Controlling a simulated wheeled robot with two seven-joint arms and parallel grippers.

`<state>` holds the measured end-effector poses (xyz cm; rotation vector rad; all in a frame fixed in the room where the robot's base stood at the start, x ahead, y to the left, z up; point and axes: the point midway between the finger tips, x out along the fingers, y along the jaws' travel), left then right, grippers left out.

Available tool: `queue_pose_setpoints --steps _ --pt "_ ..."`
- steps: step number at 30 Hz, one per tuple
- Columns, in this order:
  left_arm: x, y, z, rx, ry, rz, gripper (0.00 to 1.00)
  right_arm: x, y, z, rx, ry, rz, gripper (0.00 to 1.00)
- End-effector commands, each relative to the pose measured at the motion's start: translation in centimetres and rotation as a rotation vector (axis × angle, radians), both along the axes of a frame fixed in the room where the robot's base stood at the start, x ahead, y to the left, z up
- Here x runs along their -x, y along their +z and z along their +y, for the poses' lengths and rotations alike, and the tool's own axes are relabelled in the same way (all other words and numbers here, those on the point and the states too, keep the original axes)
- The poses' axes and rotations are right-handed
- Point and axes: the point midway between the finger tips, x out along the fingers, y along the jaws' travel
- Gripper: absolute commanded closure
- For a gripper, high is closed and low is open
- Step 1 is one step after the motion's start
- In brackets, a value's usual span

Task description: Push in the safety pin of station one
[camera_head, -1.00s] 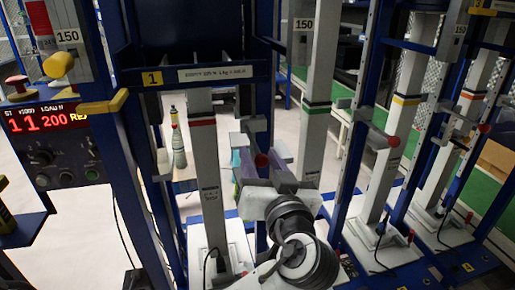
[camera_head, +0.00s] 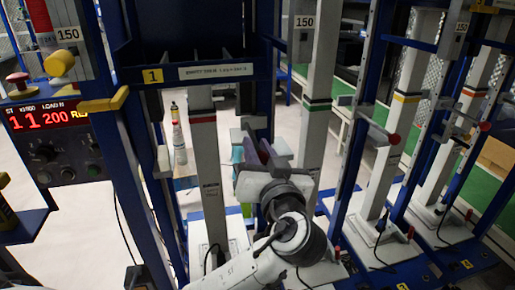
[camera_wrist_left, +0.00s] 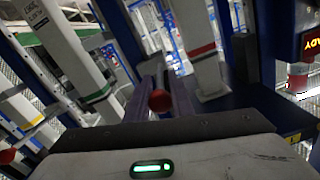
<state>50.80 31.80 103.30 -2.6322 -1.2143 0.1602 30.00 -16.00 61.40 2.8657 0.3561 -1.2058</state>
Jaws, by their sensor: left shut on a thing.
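Station one carries the yellow "1" plate (camera_head: 153,77) on its blue frame. The safety pin shows as a round red knob (camera_wrist_left: 160,101) in the left wrist view, between the two purple-grey fingers. My left gripper (camera_head: 262,151) is beside station one's right-hand blue post, shut on the pin. My right gripper is not in view.
A control box with a red display (camera_head: 44,117) and a yellow knob (camera_head: 59,63) stand at the left. Other stations with red-knobbed pins (camera_head: 394,139) stand at the right. White columns (camera_head: 210,165) flank my arm closely. A cone-like bottle (camera_head: 178,135) stands behind.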

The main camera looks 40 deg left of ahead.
Motion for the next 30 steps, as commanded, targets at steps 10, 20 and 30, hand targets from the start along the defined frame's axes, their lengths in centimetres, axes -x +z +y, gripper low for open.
queue_pose_setpoints --steps 10,20,30 --pt "-2.8 -0.1 3.3 0.001 0.001 0.000 1.00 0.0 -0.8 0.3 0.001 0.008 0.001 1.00" --pt "-2.9 0.0 3.3 0.000 0.000 0.000 0.67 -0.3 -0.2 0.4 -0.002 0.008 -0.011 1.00" --pt "-2.8 0.0 3.2 0.001 -0.001 0.001 0.60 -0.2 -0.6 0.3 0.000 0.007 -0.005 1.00"
